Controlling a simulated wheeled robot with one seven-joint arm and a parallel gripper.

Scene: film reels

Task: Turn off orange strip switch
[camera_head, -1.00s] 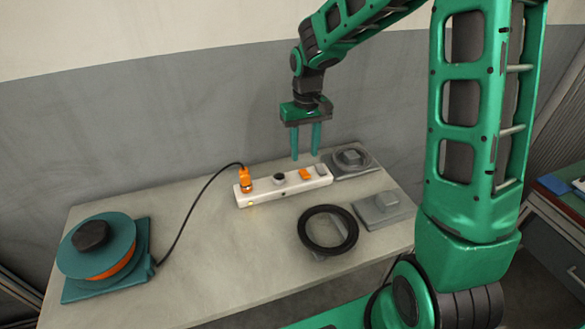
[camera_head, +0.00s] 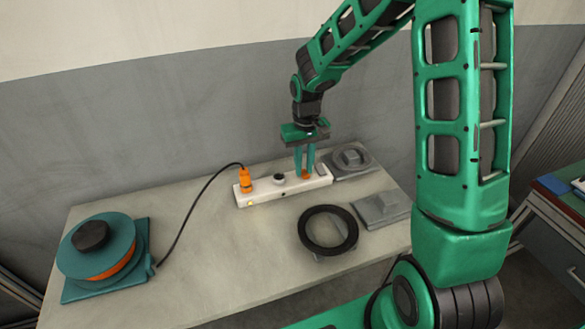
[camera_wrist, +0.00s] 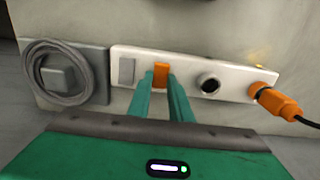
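The white power strip (camera_head: 262,195) lies on the table near the wall. It has an orange rocker switch (camera_head: 305,175), which also shows in the wrist view (camera_wrist: 161,73). My gripper (camera_head: 305,174) points down over the switch, and its teal fingers partly hide it in the head view. In the wrist view my fingertips (camera_wrist: 161,84) are at the near edge of the switch, one on each side, with a narrow gap between them. I cannot tell whether they touch it, or which way the rocker is tipped. An orange plug (camera_head: 245,181) sits in the strip's left end.
A black cable runs from the plug to a teal reel (camera_head: 95,247) at the left. A grey reel (camera_head: 351,158) lies just beyond the strip's right end. Another grey piece (camera_head: 382,207) and a black ring (camera_head: 307,238) lie in front. The table's middle left is clear.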

